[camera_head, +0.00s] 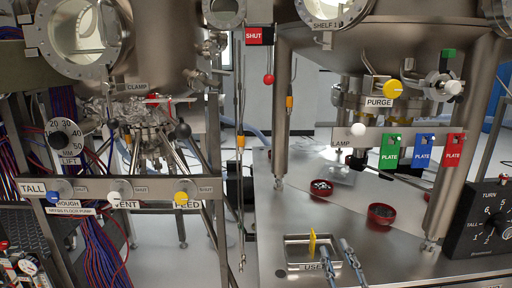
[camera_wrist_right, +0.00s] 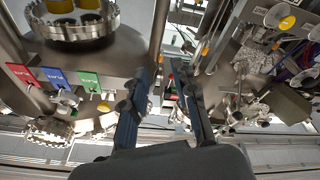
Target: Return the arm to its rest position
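My right gripper (camera_head: 334,243) shows at the bottom centre of the head view, with its two grey fingers reaching up over the right part of the metal tray marked USED (camera_head: 291,261). In the right wrist view the same gripper (camera_wrist_right: 163,72) has its fingers spread apart, with nothing between them. Whether it touches the tray I cannot tell. My left arm and gripper do not show in the head view.
A yellow piece (camera_head: 312,243) stands in the tray. Two red bowls (camera_head: 381,214) (camera_head: 321,187) sit on the metal table (camera_head: 410,252). A chamber leg (camera_head: 447,185) and the turn dial box (camera_head: 488,222) stand right. Valve panels (camera_head: 120,190) fill the left.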

